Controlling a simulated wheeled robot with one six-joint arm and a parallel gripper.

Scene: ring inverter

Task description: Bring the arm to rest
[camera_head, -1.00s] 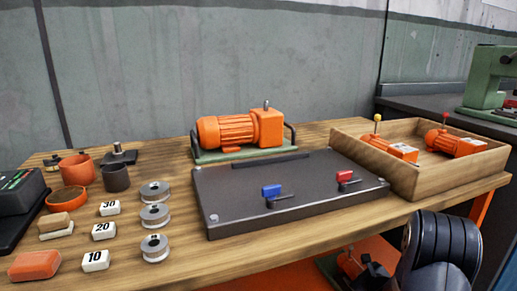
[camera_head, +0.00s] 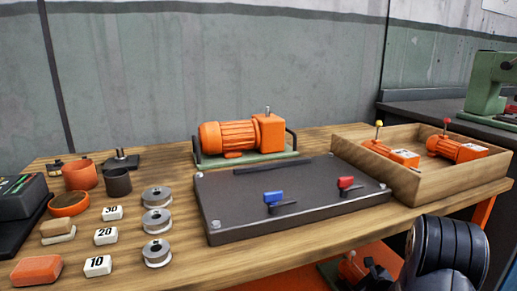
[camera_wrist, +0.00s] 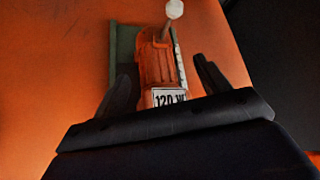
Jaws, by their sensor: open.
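My gripper (camera_wrist: 162,66) is open in the wrist view, its two dark fingers on either side of an orange unit (camera_wrist: 155,65). The unit has a white knob on top, a "120 W" label and a green base (camera_wrist: 122,55). It sits on an orange surface (camera_wrist: 70,60); I cannot tell whether the fingers touch it. In the head view my folded dark arm (camera_head: 448,252) is at the lower right, in front of the table edge. The orange unit (camera_head: 350,270) shows partly there, below the tabletop.
The wooden table (camera_head: 300,255) holds a dark panel (camera_head: 235,215) with blue and red levers, an orange motor (camera_head: 228,136), and a wooden crate (camera_head: 425,188) with two orange units. Weights, number blocks and cups stand at the left. A green machine (camera_head: 488,85) is at the back right.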

